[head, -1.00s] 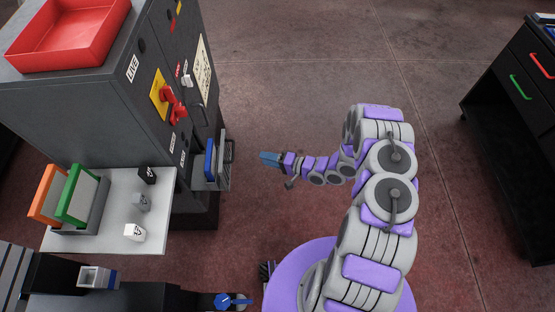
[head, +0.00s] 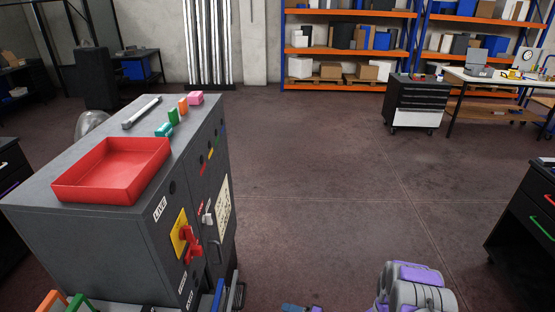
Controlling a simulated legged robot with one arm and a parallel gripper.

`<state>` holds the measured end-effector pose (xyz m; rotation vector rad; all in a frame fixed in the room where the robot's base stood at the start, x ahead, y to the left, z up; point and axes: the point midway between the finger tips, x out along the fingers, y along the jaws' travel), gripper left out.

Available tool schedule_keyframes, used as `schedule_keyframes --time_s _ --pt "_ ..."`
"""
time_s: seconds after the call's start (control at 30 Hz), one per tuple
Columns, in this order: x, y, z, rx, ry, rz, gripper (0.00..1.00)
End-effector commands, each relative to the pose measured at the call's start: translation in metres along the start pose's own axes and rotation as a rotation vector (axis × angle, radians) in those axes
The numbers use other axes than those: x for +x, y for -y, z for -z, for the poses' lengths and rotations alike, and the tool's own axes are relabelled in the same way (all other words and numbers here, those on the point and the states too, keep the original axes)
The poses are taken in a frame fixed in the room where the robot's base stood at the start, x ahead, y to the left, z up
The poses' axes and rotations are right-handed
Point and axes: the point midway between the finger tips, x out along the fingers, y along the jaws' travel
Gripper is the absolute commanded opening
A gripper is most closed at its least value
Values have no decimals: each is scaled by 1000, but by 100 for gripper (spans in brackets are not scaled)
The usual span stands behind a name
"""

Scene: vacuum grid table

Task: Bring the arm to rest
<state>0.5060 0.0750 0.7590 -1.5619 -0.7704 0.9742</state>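My arm (head: 415,287) shows only in part at the bottom edge of the head view, right of centre, with purple and grey links. My gripper (head: 300,308) is at the very bottom edge, where only a small blue piece shows. Its fingertips are too cut off to tell open from shut. It is right of the grey cabinet, over the floor, apart from the cabinet front.
A grey cabinet (head: 130,240) stands at the left with a red tray (head: 112,172) and small blocks on top. A red handle (head: 191,243) sticks out of its front. A dark drawer unit (head: 525,225) is at the right. The floor (head: 320,190) between is clear.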

Motion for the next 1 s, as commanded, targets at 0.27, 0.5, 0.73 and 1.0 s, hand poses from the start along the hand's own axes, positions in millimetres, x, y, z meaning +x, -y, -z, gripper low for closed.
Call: schedule_keyframes --time_s 0.27,0.5,0.73,1.0 --pt "-17 -3 52 -183 -45 -240 37" --pt "-60 14 121 -401 -112 -583 37" --pt "-113 55 166 -532 -162 -886 37" --pt "-177 123 179 -590 -194 -1190 37"
